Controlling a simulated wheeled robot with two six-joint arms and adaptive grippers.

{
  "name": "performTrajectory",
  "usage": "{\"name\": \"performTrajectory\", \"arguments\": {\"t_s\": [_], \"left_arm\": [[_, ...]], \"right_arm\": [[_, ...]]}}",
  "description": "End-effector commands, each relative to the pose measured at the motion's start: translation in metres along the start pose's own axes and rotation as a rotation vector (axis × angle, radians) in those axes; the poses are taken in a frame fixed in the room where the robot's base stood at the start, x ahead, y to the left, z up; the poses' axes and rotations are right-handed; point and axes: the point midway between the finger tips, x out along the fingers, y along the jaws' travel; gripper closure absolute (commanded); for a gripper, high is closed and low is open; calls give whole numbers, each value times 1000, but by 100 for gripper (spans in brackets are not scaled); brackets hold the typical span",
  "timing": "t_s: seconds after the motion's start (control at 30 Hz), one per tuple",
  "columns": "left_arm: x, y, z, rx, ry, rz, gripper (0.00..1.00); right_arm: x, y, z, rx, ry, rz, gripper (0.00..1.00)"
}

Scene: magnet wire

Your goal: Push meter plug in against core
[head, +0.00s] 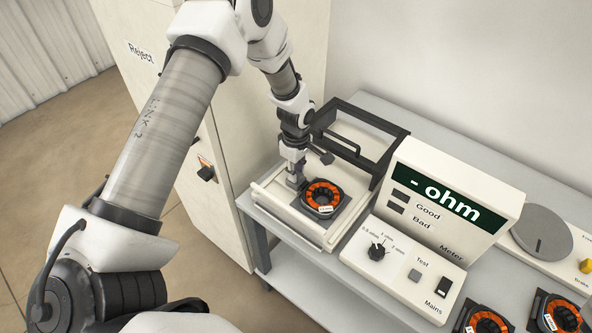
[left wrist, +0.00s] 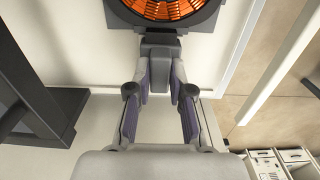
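The orange-wound core (head: 322,195) lies in a dark square holder inside the meter's test fixture, with a small white label on its front. It also shows at the top of the left wrist view (left wrist: 160,8). My left gripper (head: 296,181) is low in the fixture, just left of the core. In the left wrist view its fingers (left wrist: 159,76) are on both sides of the dark grey meter plug (left wrist: 160,52) and appear closed on it. The plug's far end is at the holder's near edge; whether it touches the core I cannot tell. My right gripper is not in view.
The fixture's dark-framed cover (head: 362,135) stands raised behind the core. The meter (head: 447,215) to the right reads "- ohm", with a knob, Test button and Mains switch. A Reject cabinet (head: 215,120) stands left.

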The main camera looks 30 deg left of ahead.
Motion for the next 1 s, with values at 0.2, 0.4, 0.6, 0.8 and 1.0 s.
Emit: {"name": "performTrajectory", "arguments": {"t_s": [0.2, 0.4, 0.6, 0.8, 1.0], "left_arm": [[-2, -1, 6, 0, 0, -4, 100], [1, -1, 7, -1, -1, -3, 100], [1, -1, 7, -1, -1, -3, 54], [0, 0, 7, -1, 0, -1, 54], [-26, 1, 6, 0, 0, 3, 54]], "right_arm": [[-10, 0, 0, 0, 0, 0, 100], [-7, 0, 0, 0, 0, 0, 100], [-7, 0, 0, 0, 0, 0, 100], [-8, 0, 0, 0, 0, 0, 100], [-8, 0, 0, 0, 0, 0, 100]]}}
